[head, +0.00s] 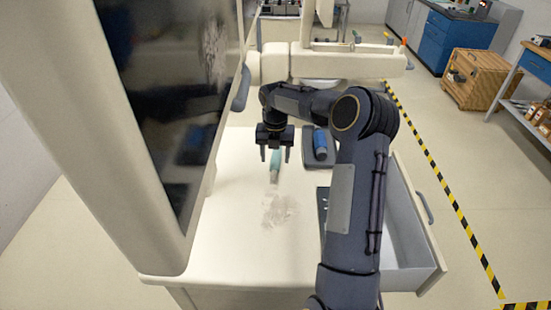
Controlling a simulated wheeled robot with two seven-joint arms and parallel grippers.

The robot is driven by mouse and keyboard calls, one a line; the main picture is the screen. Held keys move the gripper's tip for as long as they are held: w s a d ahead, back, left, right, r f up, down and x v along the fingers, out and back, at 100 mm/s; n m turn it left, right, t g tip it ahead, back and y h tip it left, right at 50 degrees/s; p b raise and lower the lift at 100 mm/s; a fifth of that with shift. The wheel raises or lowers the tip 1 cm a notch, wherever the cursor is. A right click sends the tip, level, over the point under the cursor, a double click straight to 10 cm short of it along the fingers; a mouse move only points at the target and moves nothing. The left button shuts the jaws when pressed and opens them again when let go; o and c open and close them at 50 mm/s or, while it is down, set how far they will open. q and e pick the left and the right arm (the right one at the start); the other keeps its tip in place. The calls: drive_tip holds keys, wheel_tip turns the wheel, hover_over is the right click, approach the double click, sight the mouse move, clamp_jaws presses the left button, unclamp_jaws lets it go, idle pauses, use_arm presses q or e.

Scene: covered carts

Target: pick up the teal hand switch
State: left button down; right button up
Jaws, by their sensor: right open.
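The teal hand switch (275,168) lies on the white cart top (235,220), with its pale end toward me. My right gripper (275,155) is open over the far end of the switch, its fingers pointing down on either side. The gripper body hides that far end. I cannot tell how high the fingertips are above the top, or whether they touch the switch. My left gripper is not in view.
A blue object (320,142) lies on a dark tray just right of my right gripper. A drawer (405,235) stands open on the right side. A tall cream housing with a dark panel (165,90) rises on the left. The near cart top is clear except for a grey smudge.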

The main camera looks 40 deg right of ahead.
drive_tip(key=shift+f, duration=0.85)
drive_tip(key=shift+c, duration=0.5)
drive_tip(key=c, duration=1)
drive_tip(key=shift+r, duration=0.2)
